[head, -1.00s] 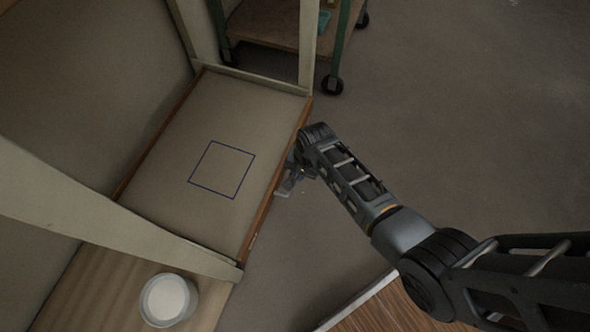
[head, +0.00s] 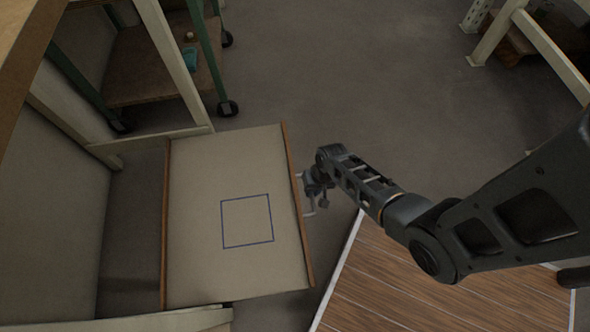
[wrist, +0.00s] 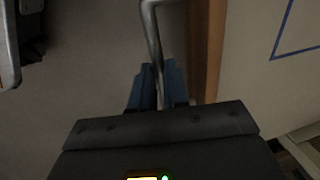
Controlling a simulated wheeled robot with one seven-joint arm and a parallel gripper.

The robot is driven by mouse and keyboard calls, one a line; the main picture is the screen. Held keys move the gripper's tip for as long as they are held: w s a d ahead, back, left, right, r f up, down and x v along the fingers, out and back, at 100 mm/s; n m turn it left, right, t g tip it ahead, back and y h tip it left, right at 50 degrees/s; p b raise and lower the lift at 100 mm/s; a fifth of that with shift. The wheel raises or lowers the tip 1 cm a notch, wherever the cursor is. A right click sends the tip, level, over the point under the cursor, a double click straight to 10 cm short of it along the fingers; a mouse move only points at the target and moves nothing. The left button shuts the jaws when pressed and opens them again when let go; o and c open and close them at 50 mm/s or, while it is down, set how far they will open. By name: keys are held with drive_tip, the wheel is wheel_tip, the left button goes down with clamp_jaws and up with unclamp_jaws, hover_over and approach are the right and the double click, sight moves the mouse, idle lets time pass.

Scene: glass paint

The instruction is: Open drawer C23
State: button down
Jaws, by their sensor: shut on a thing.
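The drawer (head: 200,180) is a flat beige tray with brown wooden edges and a blue square outline on its surface. It stands well out from the pale frame on its left, with a dark gap showing behind it. Its metal handle (wrist: 152,35) is on the outer wooden front, which also shows in the wrist view (wrist: 207,45). My gripper (wrist: 159,88) has its blue fingers shut on the handle bar. In the head view my gripper (head: 318,190) is at the drawer's right edge, partly hidden by my arm. No C23 label is readable.
A green-legged wheeled cart (head: 150,75) stands behind the drawer. A pale metal frame (head: 552,45) is at the upper right. A wooden-topped platform (head: 400,285) lies at lower right. The grey floor (head: 350,70) between them is clear.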

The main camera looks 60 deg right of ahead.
drive_tip(key=shift+s+d, duration=0.45)
drive_tip(key=shift+s, duration=0.1)
drive_tip(key=c, duration=1.1)
unclamp_jaws()
drive_tip(key=r+p, duration=0.1)
drive_tip(key=r, duration=0.1)
drive_tip(key=r+p, duration=0.1)
drive_tip(key=r, duration=0.2)
drive_tip(key=s+d+r+p, duration=0.1)
drive_tip(key=r, duration=0.1)
drive_tip(key=shift+r+p, duration=0.35)
drive_tip(key=shift+p, duration=0.05)
drive_tip(key=shift+s, duration=0.1)
